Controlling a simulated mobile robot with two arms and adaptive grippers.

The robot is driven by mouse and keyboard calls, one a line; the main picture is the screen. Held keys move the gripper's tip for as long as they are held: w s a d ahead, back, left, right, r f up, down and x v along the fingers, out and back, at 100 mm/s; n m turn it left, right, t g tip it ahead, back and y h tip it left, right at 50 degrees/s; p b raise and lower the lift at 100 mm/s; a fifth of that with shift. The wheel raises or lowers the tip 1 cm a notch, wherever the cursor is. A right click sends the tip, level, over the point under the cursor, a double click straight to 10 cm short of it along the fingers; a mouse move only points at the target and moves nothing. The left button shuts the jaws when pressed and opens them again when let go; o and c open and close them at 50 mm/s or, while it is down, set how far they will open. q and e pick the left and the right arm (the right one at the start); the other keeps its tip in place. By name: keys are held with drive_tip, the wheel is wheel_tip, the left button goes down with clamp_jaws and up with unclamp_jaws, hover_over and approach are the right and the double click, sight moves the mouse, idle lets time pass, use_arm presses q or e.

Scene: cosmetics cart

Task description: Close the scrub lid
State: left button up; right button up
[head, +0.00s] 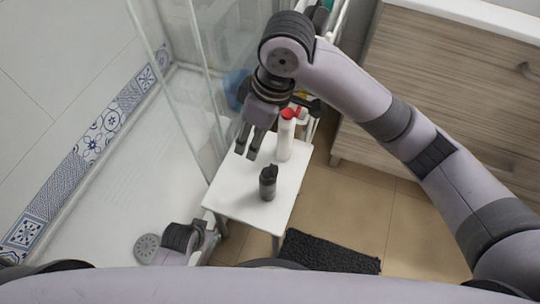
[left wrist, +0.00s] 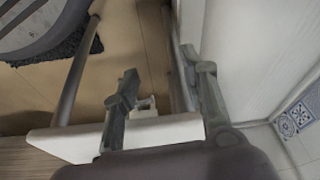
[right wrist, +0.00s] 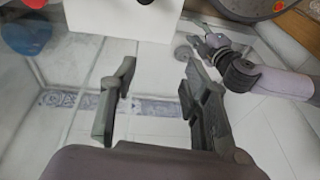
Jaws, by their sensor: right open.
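A small black bottle (head: 268,184) stands upright on the white cart top (head: 238,197); its top looks uneven, and I cannot tell whether a lid is open. Behind it stands a white bottle (head: 285,140) with a red cap (head: 289,113). I cannot tell which one is the scrub. My right gripper (head: 247,154) is open and empty, left of the white bottle and apart from both. In the right wrist view its fingers (right wrist: 160,66) are spread. My left gripper (head: 211,238) is low by the cart's near left corner; its fingers (left wrist: 161,75) are apart and empty.
A glass shower screen (head: 180,70) and a blue round object (head: 235,88) are left of the cart. A wooden cabinet (head: 450,75) is at right. A dark mat (head: 325,254) lies on the floor. The cart top's near left part is clear.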

drive_tip(key=w+d+r+h, duration=0.2)
drive_tip(key=d+r+h, duration=0.1)
drive_tip(key=b, duration=0.2)
approach(271, 165)
wheel_tip(271, 165, down, 8)
drive_tip(key=shift+r+b, duration=0.1)
drive_tip(key=shift+b, duration=1)
drive_tip(key=shift+f, duration=0.65)
use_arm(q)
drive_tip(key=w+v, duration=0.1)
drive_tip(key=v, duration=1.2)
drive_tip(key=shift+w+r, duration=0.35)
drive_tip(key=shift+r, duration=0.05)
drive_tip(key=shift+a, duration=0.2)
use_arm(e)
drive_tip(key=shift+c, duration=0.6)
clamp_jaws()
